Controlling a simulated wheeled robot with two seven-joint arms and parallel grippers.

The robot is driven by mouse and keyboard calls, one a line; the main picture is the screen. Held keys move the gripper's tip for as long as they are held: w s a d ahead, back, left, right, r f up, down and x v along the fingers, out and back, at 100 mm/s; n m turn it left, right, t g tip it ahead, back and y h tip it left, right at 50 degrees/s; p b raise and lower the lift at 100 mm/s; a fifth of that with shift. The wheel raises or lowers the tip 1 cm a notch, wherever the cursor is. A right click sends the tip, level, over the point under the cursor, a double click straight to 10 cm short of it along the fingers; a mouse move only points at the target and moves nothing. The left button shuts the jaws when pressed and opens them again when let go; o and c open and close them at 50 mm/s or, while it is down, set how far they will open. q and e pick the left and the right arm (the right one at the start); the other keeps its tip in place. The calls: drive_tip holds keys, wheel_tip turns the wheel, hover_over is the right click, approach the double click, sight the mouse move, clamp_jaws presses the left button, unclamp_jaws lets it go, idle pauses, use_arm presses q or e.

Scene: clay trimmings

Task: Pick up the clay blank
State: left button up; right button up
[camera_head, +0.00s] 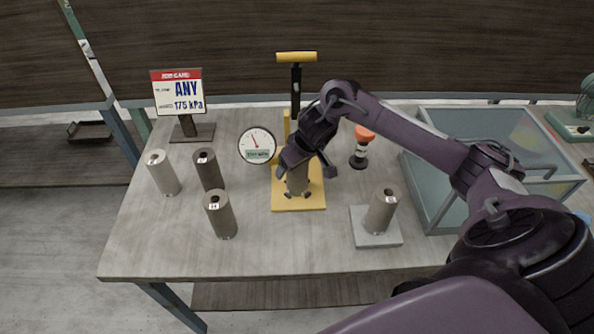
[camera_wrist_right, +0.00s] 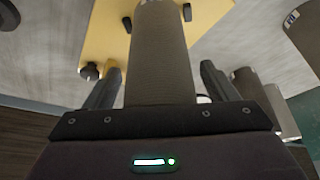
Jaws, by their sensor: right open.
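Several clay cylinders stand on the table. One grey-brown clay blank (camera_head: 297,181) stands upright on the yellow base of the pump-like press (camera_head: 298,201). My right gripper (camera_head: 308,168) is at this blank, its fingers open. In the right wrist view the blank (camera_wrist_right: 158,60) lies between the two fingers (camera_wrist_right: 160,88), with gaps on both sides; its near end is hidden by the gripper body. Other cylinders stand at left: a light one (camera_head: 163,173), a dark one (camera_head: 208,170) and one in front (camera_head: 220,214). Another (camera_head: 382,211) stands on a grey pad (camera_head: 375,238). My left gripper is out of view.
A round gauge (camera_head: 257,146) is left of the press. A sign (camera_head: 178,93) reads "ANY 175 kPa". A glass-walled bin (camera_head: 440,205) is at right. The table front is clear.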

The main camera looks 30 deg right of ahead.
drive_tip(key=shift+f, duration=0.1)
drive_tip(key=c, duration=1.5)
drive_tip(key=shift+w+r, duration=0.1)
drive_tip(key=shift+r, duration=0.1)
drive_tip(key=shift+c, duration=0.5)
